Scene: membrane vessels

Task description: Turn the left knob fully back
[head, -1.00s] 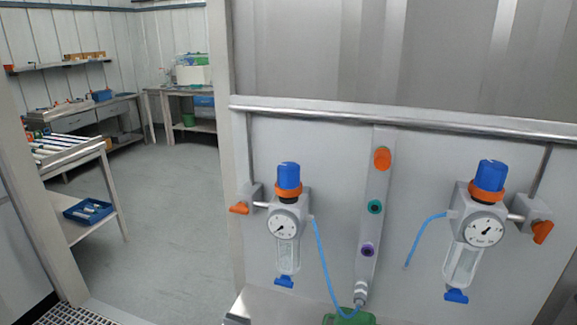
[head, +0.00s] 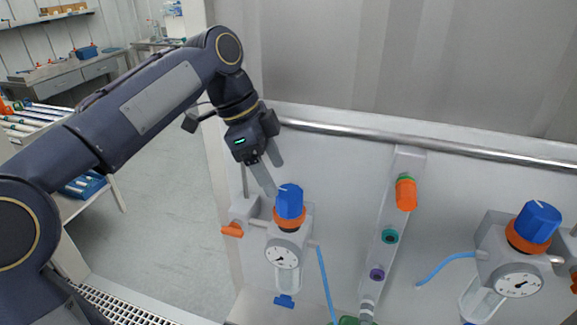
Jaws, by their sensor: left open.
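The left knob (head: 290,202) is a blue cap with a pale line on top and an orange ring beneath. It sits on the left regulator unit (head: 289,242), which carries a round white gauge (head: 282,255). My left gripper (head: 271,172) is open, just above and to the left of the left knob. One finger reaches down close to the knob's upper left side; I cannot tell whether it touches. My right gripper is not in view.
A second regulator with a blue knob (head: 537,223) stands at the right. Between them is a column (head: 393,210) with orange, green and purple fittings. A steel rail (head: 400,146) runs behind. An orange lever (head: 232,230) juts out left of the left regulator.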

